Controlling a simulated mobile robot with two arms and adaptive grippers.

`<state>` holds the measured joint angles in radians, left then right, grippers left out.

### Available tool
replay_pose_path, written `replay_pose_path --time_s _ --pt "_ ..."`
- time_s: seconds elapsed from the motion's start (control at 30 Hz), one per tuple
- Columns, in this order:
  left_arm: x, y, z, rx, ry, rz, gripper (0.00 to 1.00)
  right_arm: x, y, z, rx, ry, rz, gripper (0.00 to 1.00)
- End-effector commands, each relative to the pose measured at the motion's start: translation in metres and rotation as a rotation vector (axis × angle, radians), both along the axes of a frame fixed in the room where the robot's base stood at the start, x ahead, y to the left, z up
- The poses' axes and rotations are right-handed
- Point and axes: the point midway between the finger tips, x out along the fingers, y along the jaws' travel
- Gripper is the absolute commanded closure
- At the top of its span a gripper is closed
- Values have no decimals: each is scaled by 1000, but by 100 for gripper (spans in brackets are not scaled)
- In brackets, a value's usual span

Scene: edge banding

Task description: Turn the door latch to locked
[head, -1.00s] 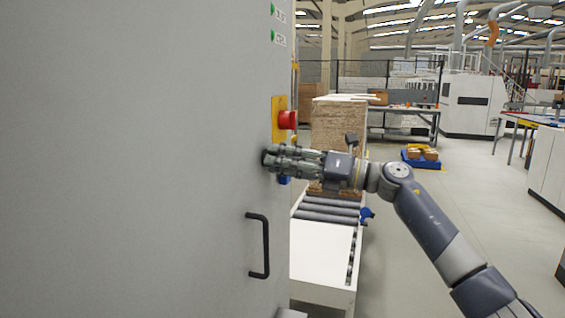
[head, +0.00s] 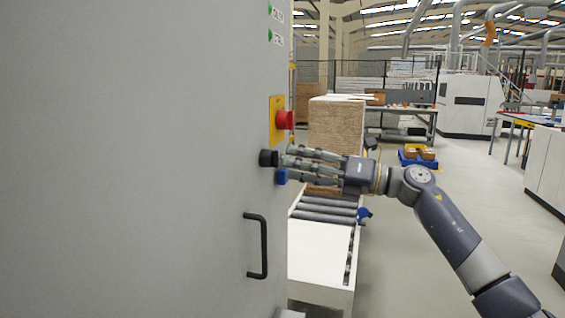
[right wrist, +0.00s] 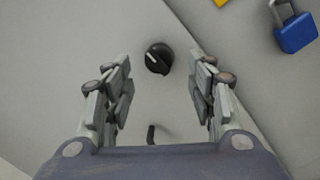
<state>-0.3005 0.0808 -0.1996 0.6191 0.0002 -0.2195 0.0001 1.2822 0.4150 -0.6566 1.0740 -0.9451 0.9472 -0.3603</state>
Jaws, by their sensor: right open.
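The door latch is a round black knob (head: 268,158) on the grey cabinet door (head: 130,160). In the right wrist view the knob (right wrist: 158,58) has a raised grip bar with a light mark, lying at a slant. My right gripper (head: 290,157) is just right of the knob, apart from it and facing the door. Its fingers are spread wide and empty in the right wrist view (right wrist: 160,78), with the knob ahead between and beyond the tips. My left gripper is not in view.
A blue padlock (head: 281,176) hangs close by the knob. A red button (head: 285,120) on a yellow plate sits above. A black door handle (head: 264,246) is below. A roller conveyor (head: 322,210) stands right of the door. Open floor lies further right.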

Motion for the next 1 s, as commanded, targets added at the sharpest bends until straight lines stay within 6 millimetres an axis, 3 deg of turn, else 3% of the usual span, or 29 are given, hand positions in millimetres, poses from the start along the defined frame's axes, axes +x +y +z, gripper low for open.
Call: replay_pose_path --time_s 0.2,0.4,0.83,0.93,1.0 --pt "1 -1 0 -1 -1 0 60 -14 -44 -6 -4 1 -2 48" --pt "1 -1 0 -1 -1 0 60 -21 -65 -8 -2 2 1 48" --pt "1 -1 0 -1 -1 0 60 -21 -69 -12 6 11 -1 48" --pt "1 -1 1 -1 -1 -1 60 -11 -70 -29 62 74 -18 48" --pt "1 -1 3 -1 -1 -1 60 3 -74 -55 142 164 -47 48"
